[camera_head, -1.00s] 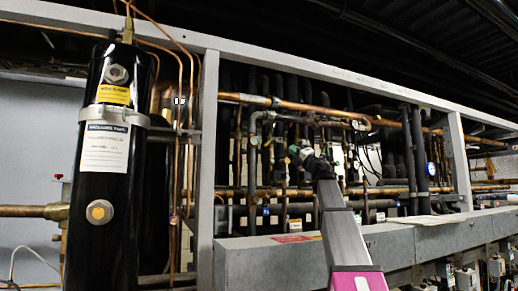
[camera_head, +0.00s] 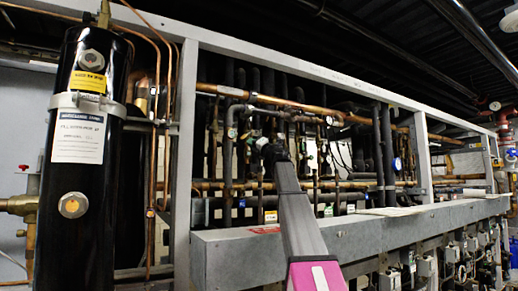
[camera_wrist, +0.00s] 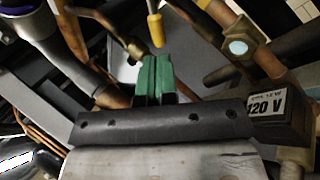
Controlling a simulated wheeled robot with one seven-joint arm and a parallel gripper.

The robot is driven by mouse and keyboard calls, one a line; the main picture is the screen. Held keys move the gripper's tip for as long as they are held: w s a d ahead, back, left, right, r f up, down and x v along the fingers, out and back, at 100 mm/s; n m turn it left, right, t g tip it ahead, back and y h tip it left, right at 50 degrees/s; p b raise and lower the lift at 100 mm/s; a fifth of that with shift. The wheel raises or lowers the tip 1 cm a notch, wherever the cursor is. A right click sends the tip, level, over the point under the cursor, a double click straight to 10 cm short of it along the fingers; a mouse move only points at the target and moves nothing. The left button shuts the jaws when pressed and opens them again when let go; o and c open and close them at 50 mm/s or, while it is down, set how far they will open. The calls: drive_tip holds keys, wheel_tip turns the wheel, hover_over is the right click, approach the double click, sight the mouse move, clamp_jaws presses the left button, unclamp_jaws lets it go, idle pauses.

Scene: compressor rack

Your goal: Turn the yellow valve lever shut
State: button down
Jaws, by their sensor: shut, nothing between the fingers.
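The yellow lever (camera_wrist: 155,28) shows at the top centre of the wrist view, its lower end close to my gripper's tips. I cannot tell whether they touch. My gripper (camera_wrist: 154,60) has green fingers pressed together with nothing between them. In the head view, the dark end of my arm (camera_head: 271,152) is in front of the pipes inside the rack. The fingers and the yellow lever are too small or hidden to make out there.
Copper pipes (camera_head: 270,99) and dark pipes crowd the rack around my arm. A grey beam (camera_head: 350,233) runs along the rack's front below. A black tank (camera_head: 85,150) stands at the left. In the wrist view, a copper fitting (camera_wrist: 237,48) sits right of the lever.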

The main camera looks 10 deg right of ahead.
sight(242, 138)
drive_tip(key=x, duration=0.3)
drive_tip(key=shift+w+a+r, duration=0.1)
drive_tip(key=shift+w+a, duration=0.05)
drive_tip(key=shift+a, duration=0.05)
drive_tip(key=shift+a+r+m+t+h, duration=0.15)
drive_tip(key=shift+m+t, duration=0.15)
drive_tip(key=shift+m, duration=0.2)
drive_tip(key=shift+a+r+m+t+h, duration=0.15)
drive_tip(key=shift+m+t, duration=0.15)
drive_tip(key=shift+m, duration=0.2)
drive_tip(key=r+m+t+h, duration=0.1)
drive_tip(key=m, duration=0.2)
drive_tip(key=a+m+t+h, duration=0.1)
drive_tip(key=m+h, duration=0.1)
drive_tip(key=r+m+t+h, duration=0.1)
drive_tip(key=m+t+h, duration=0.1)
drive_tip(key=m, duration=0.1)
drive_tip(key=shift+s+a+r+m, duration=0.25)
drive_tip(key=shift+s+r+m, duration=0.05)
drive_tip(key=shift+s+r, duration=0.1)
drive_tip(key=shift+a+r, duration=0.1)
